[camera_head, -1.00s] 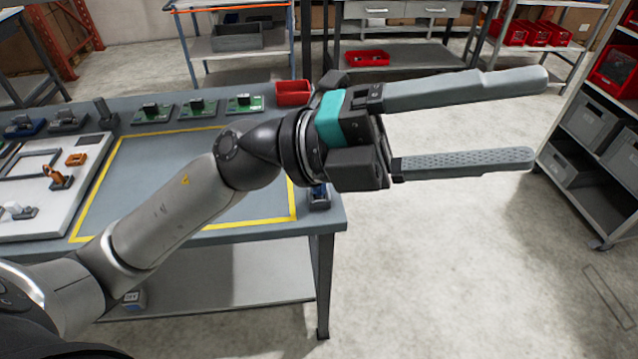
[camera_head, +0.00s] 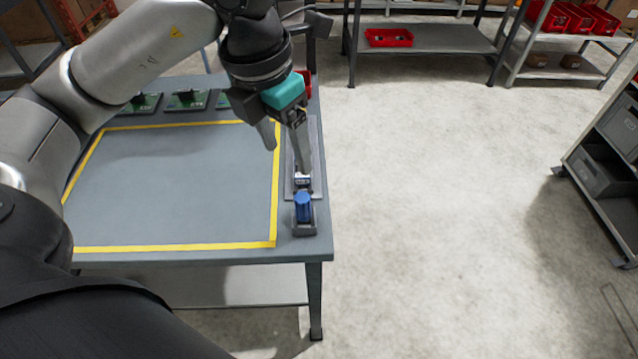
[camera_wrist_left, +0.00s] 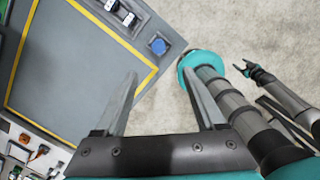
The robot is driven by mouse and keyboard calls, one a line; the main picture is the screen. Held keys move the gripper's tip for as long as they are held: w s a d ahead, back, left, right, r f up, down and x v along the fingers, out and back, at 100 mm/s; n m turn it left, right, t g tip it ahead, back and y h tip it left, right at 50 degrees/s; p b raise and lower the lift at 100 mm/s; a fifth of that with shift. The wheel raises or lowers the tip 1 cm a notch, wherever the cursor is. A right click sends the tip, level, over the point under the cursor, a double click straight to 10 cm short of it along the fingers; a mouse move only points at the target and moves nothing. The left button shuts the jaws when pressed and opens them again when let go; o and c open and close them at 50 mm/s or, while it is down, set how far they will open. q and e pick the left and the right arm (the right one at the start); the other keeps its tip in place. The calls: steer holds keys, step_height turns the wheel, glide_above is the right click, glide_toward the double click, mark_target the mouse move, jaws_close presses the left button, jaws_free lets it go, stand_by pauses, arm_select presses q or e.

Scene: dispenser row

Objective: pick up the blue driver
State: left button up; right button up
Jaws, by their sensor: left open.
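The blue driver (camera_head: 303,207) stands in a grey holder (camera_head: 304,229) at the near right corner of the workbench. Only its blue upper part shows clearly. In the left wrist view it is a round blue top (camera_wrist_left: 158,46), seen from above, ahead of and between the fingertips. My left gripper (camera_head: 287,160) is open and empty, pointing down above the bench's right edge, a little behind the driver in the head view. Its two fingers also show in the left wrist view (camera_wrist_left: 158,72), apart from the driver. A small gripper (camera_wrist_left: 245,68), apparently my right one, shows at the right there.
A yellow-taped area (camera_head: 180,180) of the bench is clear. Green boards (camera_head: 186,100) stand along the back. Open floor (camera_head: 430,200) lies right of the bench.

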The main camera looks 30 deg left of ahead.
arm_select(q)
glide_toward(302, 197)
step_height(302, 197, down, 4)
steer(key=shift+s+d+f+b, duration=0.1)
steer(key=shift+s+f+b, duration=0.1)
steer(key=shift+b, duration=0.5)
steer(key=shift+w+f, duration=0.2)
steer(key=shift+f, duration=0.25)
steer(key=shift+w+f, duration=0.1)
steer(key=shift+f, duration=0.25)
steer(key=f, duration=0.1)
steer(key=w+f, duration=0.1)
steer(key=f, duration=0.1)
steer(key=shift+w+d+f, duration=0.1)
steer(key=shift+f, duration=0.2)
steer(key=shift+w+f, duration=0.1)
steer(key=shift+f, duration=0.25)
arm_select(e)
steer(key=shift+g, duration=0.4)
steer(key=s, duration=0.1)
steer(key=s+f, duration=0.2)
steer(key=s, duration=0.1)
steer(key=shift+s, duration=0.1)
